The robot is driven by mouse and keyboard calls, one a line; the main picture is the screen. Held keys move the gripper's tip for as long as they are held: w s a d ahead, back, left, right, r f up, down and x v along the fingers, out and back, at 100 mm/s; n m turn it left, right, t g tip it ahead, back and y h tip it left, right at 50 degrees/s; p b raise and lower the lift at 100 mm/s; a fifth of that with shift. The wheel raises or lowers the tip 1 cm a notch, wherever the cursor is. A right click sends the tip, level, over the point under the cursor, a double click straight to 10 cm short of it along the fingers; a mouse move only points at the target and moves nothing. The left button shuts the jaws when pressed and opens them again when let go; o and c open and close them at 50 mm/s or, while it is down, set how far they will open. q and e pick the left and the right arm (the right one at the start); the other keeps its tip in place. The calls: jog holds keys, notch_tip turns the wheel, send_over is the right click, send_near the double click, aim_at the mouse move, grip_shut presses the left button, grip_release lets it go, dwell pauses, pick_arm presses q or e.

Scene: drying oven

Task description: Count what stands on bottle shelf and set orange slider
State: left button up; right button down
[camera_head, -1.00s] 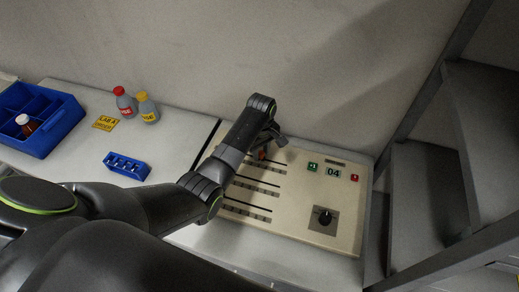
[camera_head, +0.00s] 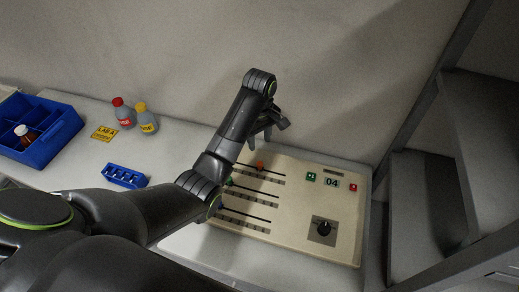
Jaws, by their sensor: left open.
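A beige control panel (camera_head: 290,232) lies on the table with several slider tracks. The orange slider (camera_head: 260,166) sits on the top track, near its middle. A green slider (camera_head: 229,182) shows partly beside my arm. The panel has a display (camera_head: 332,183) reading 04, a green +1 button (camera_head: 311,176) and a red button (camera_head: 353,187). My left gripper (camera_head: 262,138) is open and empty, above and behind the orange slider, apart from it. My right gripper is not in view. No shelf with bottles on it can be made out.
A red-capped bottle (camera_head: 123,114) and a yellow-capped bottle (camera_head: 147,120) stand at the back left. A yellow label (camera_head: 104,133), a blue rack (camera_head: 125,176) and a blue crate (camera_head: 59,135) holding a brown bottle (camera_head: 26,134) are nearby. A black dial (camera_head: 324,229) is on the panel. Grey shelving (camera_head: 425,190) stands right.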

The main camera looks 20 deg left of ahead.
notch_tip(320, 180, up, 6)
jog(key=p, duration=0.5)
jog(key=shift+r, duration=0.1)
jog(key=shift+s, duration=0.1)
dwell(0.3)
